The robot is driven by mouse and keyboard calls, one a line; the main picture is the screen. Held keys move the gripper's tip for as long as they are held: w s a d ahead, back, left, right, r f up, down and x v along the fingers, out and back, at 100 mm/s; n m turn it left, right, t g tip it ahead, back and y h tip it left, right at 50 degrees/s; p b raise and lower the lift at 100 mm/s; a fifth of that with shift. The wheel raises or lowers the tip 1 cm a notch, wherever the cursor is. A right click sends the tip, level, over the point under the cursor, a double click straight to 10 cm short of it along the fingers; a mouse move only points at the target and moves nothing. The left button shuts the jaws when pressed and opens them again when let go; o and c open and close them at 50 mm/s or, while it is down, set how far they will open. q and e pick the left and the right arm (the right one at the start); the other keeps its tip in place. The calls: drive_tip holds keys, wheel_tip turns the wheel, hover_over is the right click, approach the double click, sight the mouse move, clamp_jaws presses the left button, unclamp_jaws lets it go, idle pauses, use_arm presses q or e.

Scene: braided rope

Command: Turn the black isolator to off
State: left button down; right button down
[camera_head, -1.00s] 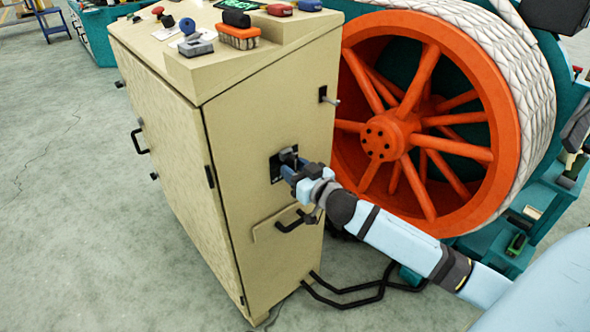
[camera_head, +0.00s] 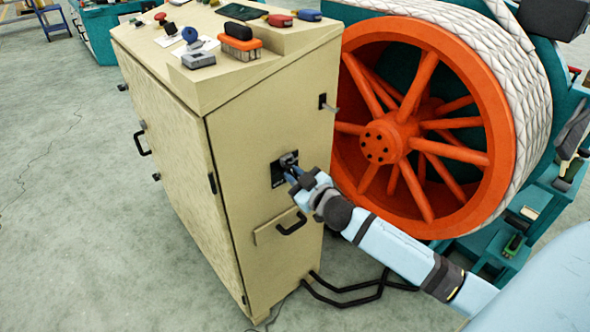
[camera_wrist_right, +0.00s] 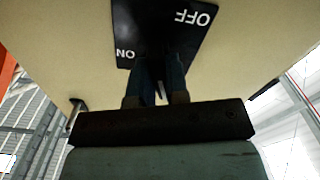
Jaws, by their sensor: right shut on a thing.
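The black isolator (camera_head: 278,175) is a dark plate with a small handle on the side of the beige cabinet. In the right wrist view its plate (camera_wrist_right: 150,25) shows upside-down white labels, OFF at upper right and ON at left. My right gripper (camera_head: 292,172) is at the plate, shut on the handle. In the right wrist view its two blue fingers (camera_wrist_right: 160,75) point at the plate and mostly hide the handle, so its exact angle is unclear. My left gripper is not in view.
The beige cabinet (camera_head: 235,150) carries several small items on top. Below the isolator is a black pull handle (camera_head: 291,226), and a short peg (camera_head: 328,104) sits above. A large orange spoked wheel (camera_head: 430,140) stands close on the right. Open floor (camera_head: 70,220) lies left.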

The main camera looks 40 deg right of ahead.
drive_tip(key=shift+r+n+p, duration=0.15)
drive_tip(key=shift+n+p, duration=0.15)
drive_tip(key=shift+n, duration=0.2)
drive_tip(key=shift+a+n, duration=0.1)
drive_tip(key=shift+n, duration=0.3)
drive_tip(key=n+p, duration=0.2)
drive_tip(key=n, duration=0.3)
drive_tip(key=shift+a+f+p, duration=0.15)
drive_tip(key=shift+f+p, duration=0.1)
drive_tip(key=shift+p, duration=0.15)
drive_tip(key=n, duration=0.3)
drive_tip(key=n+p, duration=0.1)
drive_tip(key=shift+a+f+n, duration=0.1)
drive_tip(key=shift+f+n, duration=0.15)
drive_tip(key=shift+n, duration=0.05)
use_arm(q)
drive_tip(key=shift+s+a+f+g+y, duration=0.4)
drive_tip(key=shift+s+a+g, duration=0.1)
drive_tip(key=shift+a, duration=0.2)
use_arm(e)
drive_tip(key=shift+f+n, duration=0.1)
drive_tip(key=shift+n, duration=1)
drive_tip(key=c, duration=1.1)
unclamp_jaws()
